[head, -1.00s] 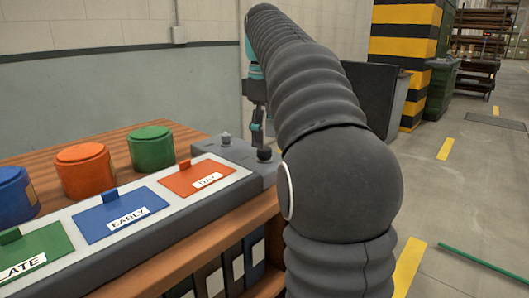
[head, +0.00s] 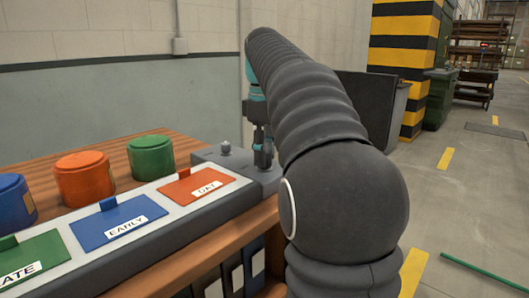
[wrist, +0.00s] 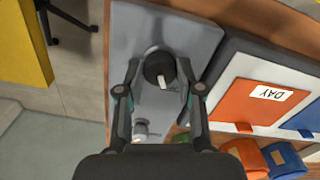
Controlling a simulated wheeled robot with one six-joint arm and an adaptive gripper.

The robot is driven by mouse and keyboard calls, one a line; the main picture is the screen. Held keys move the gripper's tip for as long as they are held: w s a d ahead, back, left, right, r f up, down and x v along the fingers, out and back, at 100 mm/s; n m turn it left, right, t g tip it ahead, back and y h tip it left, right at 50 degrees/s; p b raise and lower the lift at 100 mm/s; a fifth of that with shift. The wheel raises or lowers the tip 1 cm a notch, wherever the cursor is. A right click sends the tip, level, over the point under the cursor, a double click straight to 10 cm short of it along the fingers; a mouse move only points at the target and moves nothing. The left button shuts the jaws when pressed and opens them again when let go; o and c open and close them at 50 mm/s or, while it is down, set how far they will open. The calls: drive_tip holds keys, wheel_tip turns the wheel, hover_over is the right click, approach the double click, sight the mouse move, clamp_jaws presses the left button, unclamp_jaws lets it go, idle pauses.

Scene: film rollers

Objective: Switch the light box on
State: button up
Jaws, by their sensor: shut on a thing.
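The grey light box (head: 152,200) has a white top bearing green, blue and orange cards, the last two labelled EARLY and DAY. My gripper (head: 263,160) points down over the grey panel at its right end. In the wrist view, my gripper (wrist: 160,72) is shut on a round black knob (wrist: 157,62) with a white pointer mark, one finger on each side. The fingers mostly hide the knob in the head view. A small silver knob (head: 225,149) stands on the same panel, and it also shows in the wrist view (wrist: 141,131).
Blue (head: 14,203), orange (head: 84,178) and green (head: 151,157) lidded jars stand behind the light box on the wooden table (head: 60,170). A wall is behind. A black-and-yellow pillar (head: 403,60) and dark bins stand beyond. The floor to the right is mostly open.

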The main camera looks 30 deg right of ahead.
drive_tip(key=m+p, duration=0.2)
drive_tip(key=p, duration=0.1)
drive_tip(key=shift+r+m, duration=0.2)
drive_tip(key=shift+m, duration=0.2)
drive_tip(key=m+p, duration=0.3)
drive_tip(key=shift+m, duration=0.3)
drive_tip(key=m+p, duration=0.1)
drive_tip(key=m, duration=0.1)
drive_tip(key=shift+f+m, duration=0.1)
drive_tip(key=shift+m, duration=0.2)
drive_tip(key=shift+f+m+p, duration=0.15)
drive_tip(key=shift+m+p, duration=0.4)
drive_tip(key=shift+m, duration=0.85)
drive_tip(key=o, duration=1.1)
drive_tip(key=shift+o, duration=0.2)
